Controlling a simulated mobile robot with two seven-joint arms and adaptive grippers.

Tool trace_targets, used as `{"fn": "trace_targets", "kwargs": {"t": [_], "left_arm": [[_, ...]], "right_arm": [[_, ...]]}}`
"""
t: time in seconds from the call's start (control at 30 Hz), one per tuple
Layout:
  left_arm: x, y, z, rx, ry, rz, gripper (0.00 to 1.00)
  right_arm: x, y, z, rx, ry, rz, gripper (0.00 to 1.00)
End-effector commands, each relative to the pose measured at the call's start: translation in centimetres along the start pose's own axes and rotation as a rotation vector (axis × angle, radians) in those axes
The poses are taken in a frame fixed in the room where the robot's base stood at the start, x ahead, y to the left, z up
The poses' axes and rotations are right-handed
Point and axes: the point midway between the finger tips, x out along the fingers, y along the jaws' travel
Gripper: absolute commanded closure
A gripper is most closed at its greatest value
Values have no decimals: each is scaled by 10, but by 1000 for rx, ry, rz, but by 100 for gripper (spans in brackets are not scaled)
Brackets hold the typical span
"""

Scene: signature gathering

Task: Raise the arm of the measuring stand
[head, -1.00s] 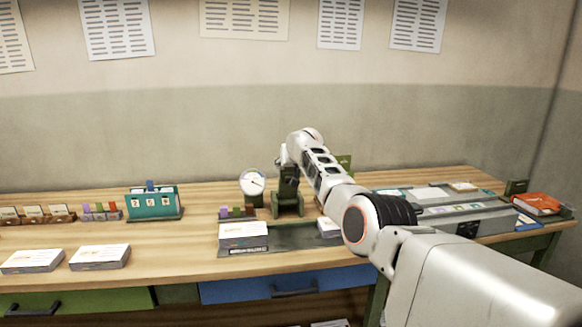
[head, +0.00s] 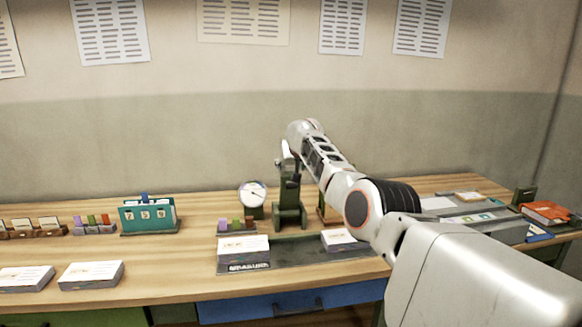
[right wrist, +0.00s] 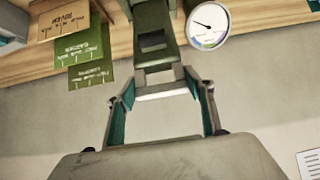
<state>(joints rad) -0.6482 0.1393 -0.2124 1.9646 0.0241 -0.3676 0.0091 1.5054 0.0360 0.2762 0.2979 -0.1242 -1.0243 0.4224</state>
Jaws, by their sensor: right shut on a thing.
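The dark green measuring stand (head: 290,212) stands upright near the back of the table in the head view. My right gripper (head: 287,168) is at the top of the stand, reached over from the right. In the right wrist view, the two fingers of my right gripper (right wrist: 160,80) are closed on the end of the stand's arm (right wrist: 160,74), a grey-green bar. The stand's dark green body (right wrist: 153,25) shows beyond it. How far the arm is tilted is hard to tell. My left gripper is not in view.
A round white dial (head: 253,193) stands close left of the stand. Card stacks (head: 243,248) lie on a dark tray (head: 290,253) in front. A teal calendar holder (head: 148,214) is farther left. A grey tray (head: 460,222) and red book (head: 548,212) are right.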

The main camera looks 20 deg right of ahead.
Motion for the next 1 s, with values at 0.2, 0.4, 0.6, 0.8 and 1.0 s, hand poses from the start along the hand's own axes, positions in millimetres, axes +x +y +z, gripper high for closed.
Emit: {"fn": "trace_targets", "kwargs": {"t": [0.2, 0.4, 0.6, 0.8, 1.0], "left_arm": [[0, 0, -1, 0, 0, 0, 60], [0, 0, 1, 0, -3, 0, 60], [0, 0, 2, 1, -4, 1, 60], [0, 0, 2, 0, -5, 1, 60], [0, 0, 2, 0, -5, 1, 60]], "right_arm": [[-8, 4, -15, 7, 13, 1, 86], [-9, 5, -15, 8, 10, 2, 86], [-9, 5, -15, 8, 10, 2, 86], [-8, 5, -13, 8, 7, 2, 31], [-6, 3, -9, 6, -1, 0, 31]]}}
